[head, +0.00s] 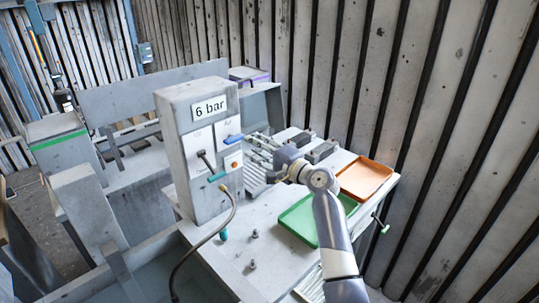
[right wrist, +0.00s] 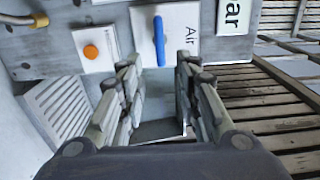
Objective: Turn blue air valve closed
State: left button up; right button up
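The blue air valve handle (head: 229,139) is on the front of the grey "6 bar" box (head: 190,108), under the sign, and lies roughly level. In the right wrist view the blue handle (right wrist: 159,40) sits on a white plate marked "Air". My right gripper (right wrist: 157,66) is open and empty, with its two fingers apart. The handle shows just beyond the gap between the fingertips, and I see no contact. In the head view the right gripper (head: 270,166) is to the right of the box and lower than the handle. My left gripper is out of view.
An orange button (head: 234,163) sits below the handle. A second dark lever (head: 206,160) is to its left, with a hose (head: 215,230) below. A green tray (head: 300,222) and an orange tray (head: 364,179) are on the bench. A slatted wall stands behind.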

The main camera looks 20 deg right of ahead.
jog(key=v, duration=0.6)
jog(key=shift+f, duration=0.1)
dwell(0.4)
